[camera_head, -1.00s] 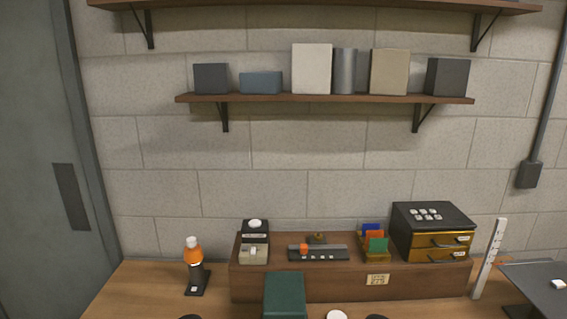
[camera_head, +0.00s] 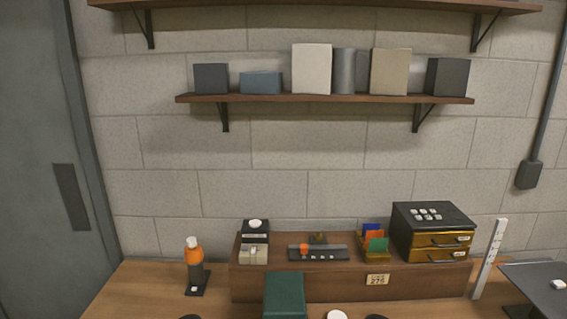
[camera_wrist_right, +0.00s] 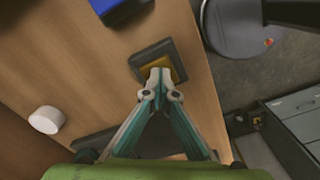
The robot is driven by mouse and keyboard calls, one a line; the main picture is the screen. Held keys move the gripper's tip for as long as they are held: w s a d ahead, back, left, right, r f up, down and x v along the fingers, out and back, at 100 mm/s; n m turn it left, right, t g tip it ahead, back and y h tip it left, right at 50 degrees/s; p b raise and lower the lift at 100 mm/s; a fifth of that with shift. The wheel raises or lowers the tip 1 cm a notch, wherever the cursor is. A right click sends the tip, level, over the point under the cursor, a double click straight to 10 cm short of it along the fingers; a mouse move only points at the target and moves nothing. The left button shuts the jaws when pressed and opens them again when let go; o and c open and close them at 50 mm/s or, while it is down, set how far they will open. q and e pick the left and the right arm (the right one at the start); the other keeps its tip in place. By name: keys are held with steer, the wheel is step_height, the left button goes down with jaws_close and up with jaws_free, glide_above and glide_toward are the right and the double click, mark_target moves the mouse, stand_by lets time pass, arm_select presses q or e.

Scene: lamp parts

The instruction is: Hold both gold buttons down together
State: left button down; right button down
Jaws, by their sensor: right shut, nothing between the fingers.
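In the right wrist view, a gold button (camera_wrist_right: 156,66) sits in a dark square base (camera_wrist_right: 176,56) near the edge of the wooden table. My right gripper (camera_wrist_right: 160,88) is shut and empty, with its fingertips over the near part of the gold button. The tips overlap the button in the picture; I cannot tell whether they touch or press it. A second gold button cannot be made out in either view. My left gripper is not in view, and neither gripper shows in the head view.
A white round piece (camera_wrist_right: 46,119) stands on the table, left of my right gripper. A blue-topped block (camera_wrist_right: 112,8) lies beyond. Past the table edge are a round grey seat (camera_wrist_right: 240,28) and a cabinet (camera_wrist_right: 300,115). The head view shows a wooden riser (camera_head: 330,287) and a green box (camera_head: 285,295).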

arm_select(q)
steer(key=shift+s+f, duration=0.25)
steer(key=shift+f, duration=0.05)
arm_select(e)
steer(key=shift+s+f, duration=0.25)
steer(key=shift+s, duration=0.05)
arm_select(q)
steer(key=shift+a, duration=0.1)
arm_select(e)
steer(key=shift+w+r, duration=0.15)
steer(key=shift+r, duration=1.7)
steer(key=shift+w+r, duration=0.1)
steer(key=shift+r, duration=1.7)
